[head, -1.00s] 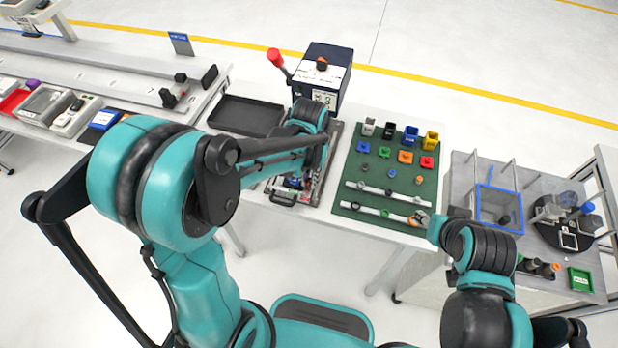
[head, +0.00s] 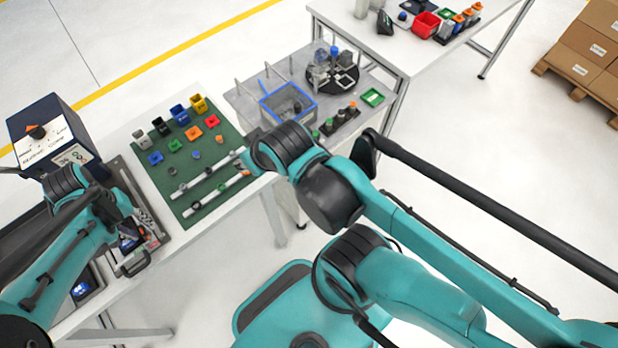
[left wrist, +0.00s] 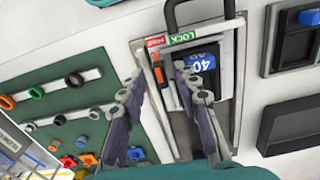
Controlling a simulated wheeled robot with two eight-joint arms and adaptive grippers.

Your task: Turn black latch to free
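My left gripper (left wrist: 162,82) is open over the fixture, with a finger on each side of this piece. I cannot tell whether they touch. My right gripper (head: 247,164) is by the green mat, mostly hidden.
The green mat (head: 215,150) with coloured blocks and two pale rails lies right of the fixture. A dark blue box (head: 45,130) stands behind it. A black handle loop (head: 135,265) is at the fixture's front. A blue-rimmed bin (head: 288,103) stands farther right.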

